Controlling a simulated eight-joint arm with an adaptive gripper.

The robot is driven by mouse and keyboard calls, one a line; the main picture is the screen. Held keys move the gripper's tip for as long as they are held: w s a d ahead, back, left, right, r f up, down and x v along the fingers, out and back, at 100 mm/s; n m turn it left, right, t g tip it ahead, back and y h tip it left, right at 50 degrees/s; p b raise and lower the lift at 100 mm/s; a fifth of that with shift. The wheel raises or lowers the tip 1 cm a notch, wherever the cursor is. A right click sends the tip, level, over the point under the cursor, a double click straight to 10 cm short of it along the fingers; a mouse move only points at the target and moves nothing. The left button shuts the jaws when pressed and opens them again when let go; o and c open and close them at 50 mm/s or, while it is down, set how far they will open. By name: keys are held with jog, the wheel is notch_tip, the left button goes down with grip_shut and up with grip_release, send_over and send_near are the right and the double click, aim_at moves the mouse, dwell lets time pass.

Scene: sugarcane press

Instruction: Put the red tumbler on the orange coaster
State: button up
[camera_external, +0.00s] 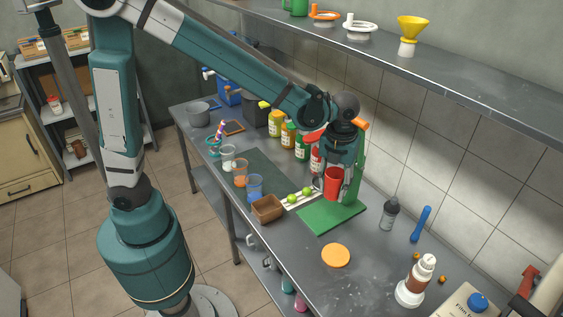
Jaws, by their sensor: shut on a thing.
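The red tumbler (334,184) is in my gripper (333,178), in the middle of the external view. My gripper points down and is shut on it. The tumbler looks upright, over or on the green base (330,217) of a green stand; I cannot tell whether it touches the base. The orange coaster (335,256) is a round disc lying flat on the metal counter, nearer the camera than the green base. Nothing is on it.
A green post (361,155) stands behind my gripper. A wooden box (267,209) and a white tray with green limes (306,191) are to the left. A grey bottle (390,214) and a brown-white bottle (416,280) stand right. Counter around the coaster is mostly clear.

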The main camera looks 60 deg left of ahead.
jog(key=m, duration=0.2)
send_over(336, 254)
notch_tip(336, 254, down, 12)
dwell(0.4)
jog(key=shift+f, duration=0.15)
jog(key=shift+f+b, duration=0.55)
jog(key=shift+f, duration=2.5)
jog(key=shift+f, duration=0.15)
jog(key=shift+f+n, duration=0.3)
jog(key=shift+f, duration=1.45)
jog(key=shift+f+b, duration=0.2)
jog(key=shift+b, duration=0.2)
